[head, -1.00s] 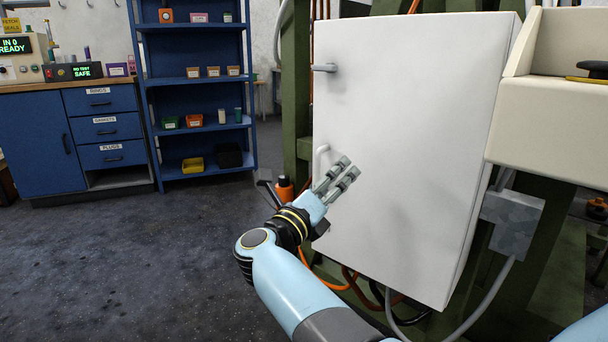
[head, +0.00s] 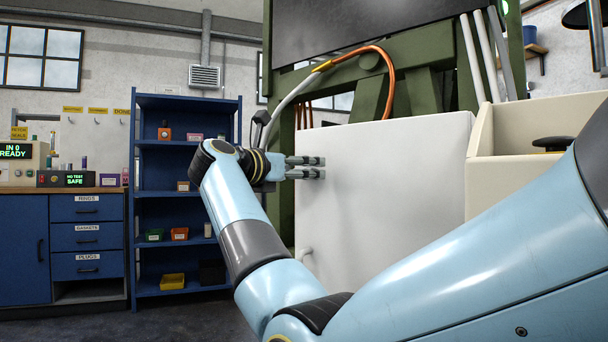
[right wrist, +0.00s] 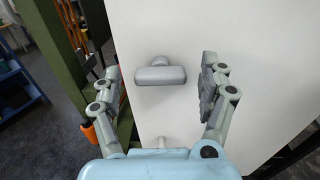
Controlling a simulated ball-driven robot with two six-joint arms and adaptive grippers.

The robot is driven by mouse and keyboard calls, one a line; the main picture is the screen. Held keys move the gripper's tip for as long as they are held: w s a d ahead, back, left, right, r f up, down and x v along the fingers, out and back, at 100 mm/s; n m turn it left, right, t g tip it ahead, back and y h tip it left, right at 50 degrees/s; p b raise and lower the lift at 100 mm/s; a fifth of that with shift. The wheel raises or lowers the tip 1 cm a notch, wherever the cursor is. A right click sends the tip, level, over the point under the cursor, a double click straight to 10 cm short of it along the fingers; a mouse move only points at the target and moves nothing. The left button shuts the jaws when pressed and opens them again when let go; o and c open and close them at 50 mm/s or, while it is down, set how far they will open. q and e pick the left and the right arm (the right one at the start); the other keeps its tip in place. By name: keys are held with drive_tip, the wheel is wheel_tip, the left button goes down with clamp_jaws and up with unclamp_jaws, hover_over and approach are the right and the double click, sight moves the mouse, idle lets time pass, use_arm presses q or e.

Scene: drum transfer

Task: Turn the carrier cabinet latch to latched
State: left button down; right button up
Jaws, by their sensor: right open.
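The carrier cabinet (head: 395,190) is a white box with its door shut. Its latch (right wrist: 161,75) is a grey T-shaped handle, its bar lying level across the picture in the right wrist view. In the head view the latch is hidden behind my right gripper. My right gripper (head: 318,167) is open in front of the upper left of the door. In the right wrist view its fingers stand on either side of the latch bar, with clear gaps. A white door handle (head: 304,254) sits lower on the left edge. My left gripper is not in view.
A cream bin (head: 510,135) adjoins the cabinet on the right. A green frame (head: 282,200) stands behind and left of it. A blue shelf (head: 185,99) and a blue drawer cabinet (head: 60,250) stand farther left. The floor (head: 195,320) between looks clear.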

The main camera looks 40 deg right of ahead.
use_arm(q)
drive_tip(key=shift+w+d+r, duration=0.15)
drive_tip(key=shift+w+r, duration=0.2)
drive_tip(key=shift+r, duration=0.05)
use_arm(e)
drive_tip(key=shift+x, duration=0.95)
drive_tip(key=c, duration=1.2)
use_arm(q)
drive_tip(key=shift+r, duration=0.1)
